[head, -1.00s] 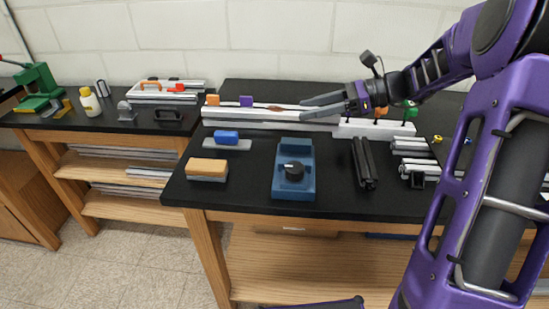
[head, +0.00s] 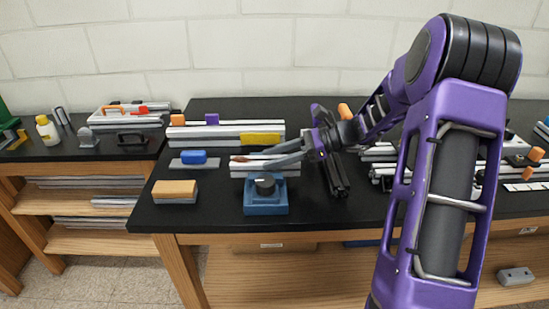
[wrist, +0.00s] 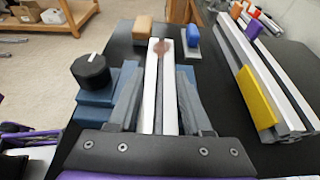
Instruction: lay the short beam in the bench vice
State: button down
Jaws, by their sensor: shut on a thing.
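The short beam is a silver grooved bar (head: 237,172) with a brown mark near its far end; it also shows in the wrist view (wrist: 151,85). My gripper (head: 283,152) is shut on it, with a long grey finger on each side in the wrist view (wrist: 160,100). The bench vice (head: 265,202) is blue with a black knob. The beam lies crosswise behind the knob, over the back part of the vice. In the wrist view, blue vice parts (wrist: 93,108) show on both sides of the beam. I cannot tell whether it touches the vice.
A sanding-block-like tan block (head: 175,188) and a blue block (head: 193,157) on a grey plate stand left of the vice. Behind are long silver beams (head: 210,134) with a yellow block (head: 260,139). Dark bars (head: 338,178) lie right of the vice.

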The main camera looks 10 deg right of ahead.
jog(key=shift+c, duration=1.7)
grip_release()
jog(key=shift+r, duration=0.1)
jog(key=shift+d+r, duration=0.15)
jog(key=shift+d, duration=0.15)
jog(key=p+v, duration=0.1)
jog(key=v, duration=1)
jog(key=shift+d+p, duration=0.15)
jog(key=shift+p, duration=0.2)
jog(key=shift+s, duration=0.1)
